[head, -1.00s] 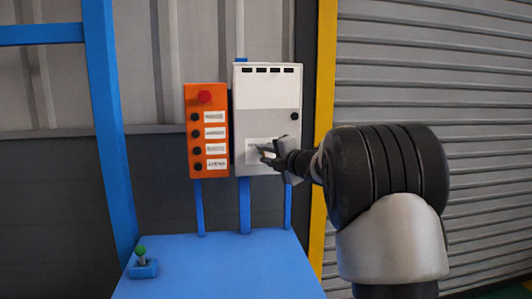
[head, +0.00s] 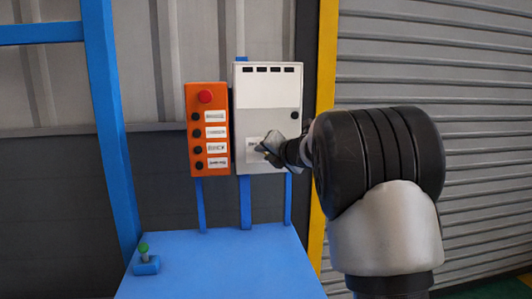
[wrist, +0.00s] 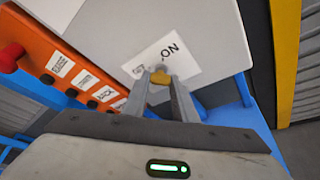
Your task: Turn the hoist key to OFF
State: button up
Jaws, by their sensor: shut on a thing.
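The hoist key (wrist: 159,76) is a small brass-yellow piece between my fingertips in the wrist view. It is at a white label plate (wrist: 172,54) on the grey control box (head: 268,115). The plate reads "ON" on its right side in the wrist view; the lettering on its left is too blurred to read surely. My gripper (head: 266,149) is shut on the key, and it also shows in the wrist view (wrist: 160,86). In the head view my fingers hide the key. How far the key is turned I cannot tell.
An orange button box (head: 208,130) with a red knob and several labelled black buttons stands just left of the grey box. A yellow post (head: 326,120) and a shutter are to the right.

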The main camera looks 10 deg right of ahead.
dwell(0.3)
jog(key=o, duration=1)
jog(key=shift+o, duration=0.2)
jog(key=p+v, duration=0.1)
jog(key=v, duration=1.6)
jog(key=shift+s, duration=0.2)
jog(key=shift+d, duration=0.15)
